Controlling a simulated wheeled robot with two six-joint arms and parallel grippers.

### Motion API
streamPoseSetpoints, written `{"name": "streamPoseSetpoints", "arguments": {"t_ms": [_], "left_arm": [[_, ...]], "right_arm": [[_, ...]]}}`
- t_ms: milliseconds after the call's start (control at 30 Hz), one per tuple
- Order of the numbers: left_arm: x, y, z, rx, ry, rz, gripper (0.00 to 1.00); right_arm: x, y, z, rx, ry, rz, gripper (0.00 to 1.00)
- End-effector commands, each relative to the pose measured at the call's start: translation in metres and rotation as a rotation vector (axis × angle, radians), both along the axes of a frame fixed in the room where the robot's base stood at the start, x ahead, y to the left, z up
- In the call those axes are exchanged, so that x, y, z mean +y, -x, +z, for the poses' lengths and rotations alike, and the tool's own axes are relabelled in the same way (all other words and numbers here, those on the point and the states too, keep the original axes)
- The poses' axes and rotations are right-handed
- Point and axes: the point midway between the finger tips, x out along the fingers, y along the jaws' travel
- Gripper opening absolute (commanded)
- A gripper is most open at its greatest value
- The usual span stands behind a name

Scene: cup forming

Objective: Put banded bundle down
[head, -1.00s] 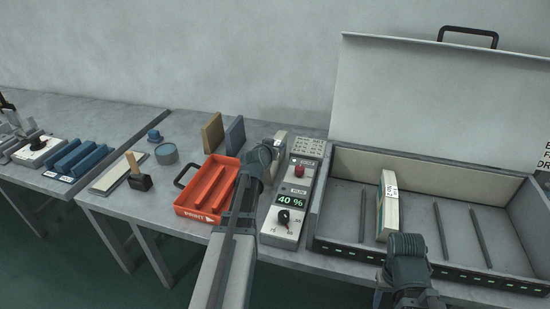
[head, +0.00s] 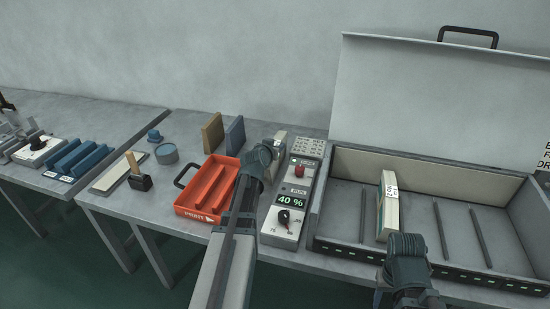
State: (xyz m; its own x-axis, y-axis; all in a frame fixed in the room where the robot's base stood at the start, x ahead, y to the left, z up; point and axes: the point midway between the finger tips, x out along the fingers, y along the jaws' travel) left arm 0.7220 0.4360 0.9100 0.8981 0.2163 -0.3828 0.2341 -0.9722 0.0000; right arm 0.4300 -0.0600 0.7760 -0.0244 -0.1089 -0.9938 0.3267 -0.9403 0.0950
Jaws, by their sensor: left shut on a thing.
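My left gripper (head: 275,149) is beyond the orange tray's right wall, beside the control box. It is shut on a pale block-like bundle (head: 281,138), which shows only in part past the fingers. I cannot make out a band on it, or whether it touches the table. A cream bundle with a white label (head: 389,209) stands upright in the open grey case (head: 345,239). My right arm's wrist is in front of that case; the right gripper's fingers are hidden behind it.
The orange tray (head: 181,211) with ridges is left of my left arm. The control box (head: 279,229) reads 40 %. Brown (head: 212,133) and blue (head: 235,136) boards stand behind the tray. The case's lid (head: 430,105) is up.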

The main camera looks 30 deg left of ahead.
Motion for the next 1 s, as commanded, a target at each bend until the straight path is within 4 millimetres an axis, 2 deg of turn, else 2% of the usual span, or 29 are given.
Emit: {"name": "streamPoseSetpoints", "arguments": {"t_ms": [467, 667, 1000], "left_arm": [[0.000, 0.000, 0.008, -0.002, 0.000, 0.001, 0.00], [0.000, 0.000, 0.028, -0.002, 0.000, 0.001, 0.00], [0.000, 0.000, 0.078, -0.002, 0.000, 0.001, 0.00]], "right_arm": [[0.000, 0.000, 0.008, 0.000, 0.000, 0.000, 0.50], [0.000, 0.000, 0.027, 0.000, 0.000, 0.000, 0.50], [0.000, 0.000, 0.078, 0.000, 0.000, -0.001, 0.50]]}}
